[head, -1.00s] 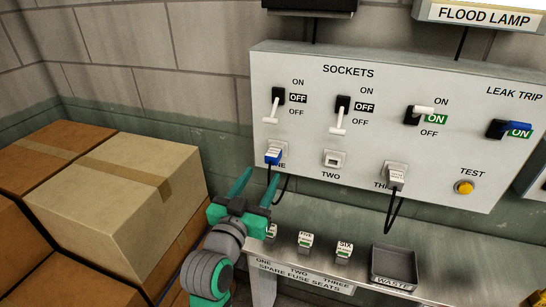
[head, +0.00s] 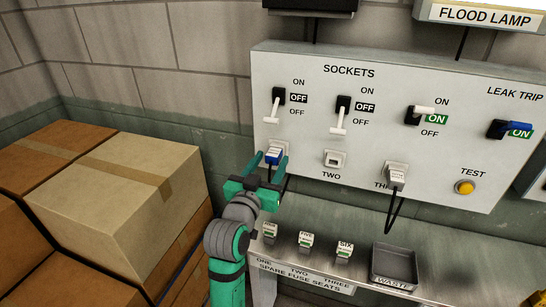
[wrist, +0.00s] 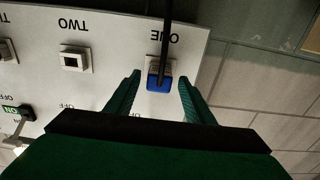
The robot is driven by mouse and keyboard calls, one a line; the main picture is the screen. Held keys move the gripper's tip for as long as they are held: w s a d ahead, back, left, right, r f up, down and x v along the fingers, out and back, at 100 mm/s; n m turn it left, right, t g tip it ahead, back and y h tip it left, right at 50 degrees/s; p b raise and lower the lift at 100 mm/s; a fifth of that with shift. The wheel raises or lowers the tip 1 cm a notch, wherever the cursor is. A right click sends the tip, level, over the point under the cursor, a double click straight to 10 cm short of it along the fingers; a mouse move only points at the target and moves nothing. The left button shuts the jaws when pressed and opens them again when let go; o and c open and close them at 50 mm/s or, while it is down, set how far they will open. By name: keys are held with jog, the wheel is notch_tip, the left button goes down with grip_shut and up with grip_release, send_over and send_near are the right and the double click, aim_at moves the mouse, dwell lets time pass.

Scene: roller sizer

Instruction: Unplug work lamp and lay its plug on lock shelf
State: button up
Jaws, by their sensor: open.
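A blue-and-white plug (head: 274,156) sits in socket one at the left of the sockets panel (head: 322,92), with a dark cord hanging from it. The plug also shows in the wrist view (wrist: 158,82), upside down there, with its cord running up the picture. My gripper (head: 268,165) is open, with one finger on each side of the plug. In the wrist view my gripper (wrist: 159,92) has clear gaps between both fingers and the plug. The switch (head: 277,105) above socket one is down, with OFF lit beside it. A metal shelf (head: 440,268) runs below the panel.
Socket two (head: 335,159) is empty. A grey plug (head: 396,177) with a hanging cord sits in socket three. The shelf holds several small fuses (head: 306,241) and a waste tray (head: 393,266). Cardboard boxes (head: 120,195) stand at the left.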

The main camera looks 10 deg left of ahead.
aim_at(271, 162)
jog(key=shift+w+d, duration=0.1)
jog(key=shift+w, duration=0.7)
jog(key=shift+c, duration=0.2)
dwell(0.5)
grip_shut()
jog(key=shift+s+a, duration=0.15)
jog(key=shift+s, duration=1.35)
jog(key=shift+s+a, duration=0.1)
jog(key=shift+s, duration=1.4)
jog(key=shift+f, duration=0.1)
